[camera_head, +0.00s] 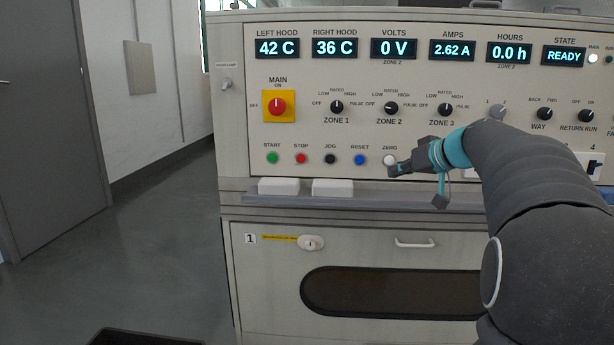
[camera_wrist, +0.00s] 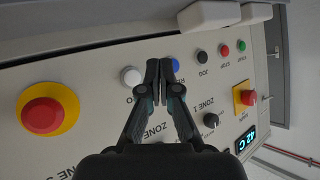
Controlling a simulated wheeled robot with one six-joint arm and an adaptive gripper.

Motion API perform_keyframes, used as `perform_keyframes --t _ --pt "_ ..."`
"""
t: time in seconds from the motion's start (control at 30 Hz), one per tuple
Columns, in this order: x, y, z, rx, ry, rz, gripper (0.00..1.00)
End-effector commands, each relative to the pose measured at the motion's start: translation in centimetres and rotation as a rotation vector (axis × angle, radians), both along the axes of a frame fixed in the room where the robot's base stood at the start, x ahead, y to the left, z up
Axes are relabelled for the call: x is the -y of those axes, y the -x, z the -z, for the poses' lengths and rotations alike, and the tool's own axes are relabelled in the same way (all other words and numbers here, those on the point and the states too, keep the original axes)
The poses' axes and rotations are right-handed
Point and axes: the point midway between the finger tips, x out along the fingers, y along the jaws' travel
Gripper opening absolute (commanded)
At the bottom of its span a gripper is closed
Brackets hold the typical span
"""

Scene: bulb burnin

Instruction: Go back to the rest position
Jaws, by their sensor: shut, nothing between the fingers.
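My gripper (camera_head: 393,170) is at the end of my bent arm, in front of the control panel (camera_head: 300,185). In the head view its fingertips are beside the white ZERO button (camera_head: 389,159). In the wrist view the two fingers of the gripper (camera_wrist: 160,68) are together with nothing held. The white ZERO button (camera_wrist: 131,76) shows just left of the fingertips there, and the blue RESET button (camera_wrist: 175,64) just right of them, partly hidden. I cannot tell whether the fingertips touch the panel.
A ledge with two white blocks (camera_head: 278,186) runs below the buttons. A red emergency button (camera_wrist: 42,115) on a yellow plate is left in the wrist view. The red MAIN switch (camera_head: 277,106) is at the panel's left. Floor (camera_head: 170,270) is open at the left.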

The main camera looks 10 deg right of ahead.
Motion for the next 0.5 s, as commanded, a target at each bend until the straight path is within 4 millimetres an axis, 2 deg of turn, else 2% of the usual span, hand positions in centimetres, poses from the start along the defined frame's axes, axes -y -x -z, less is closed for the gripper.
perform_keyframes --t 0.07,0.17,0.3,0.5 --pt "-1.0 0.6 -0.3 -0.015 0.001 -0.004 0.00" --pt "-3.7 2.3 -0.5 -0.067 0.001 -0.005 0.00" --pt "-8.8 6.7 -0.1 -0.182 0.012 -0.002 0.00" --pt "-14.7 14.4 1.7 -0.337 0.054 0.030 0.00"
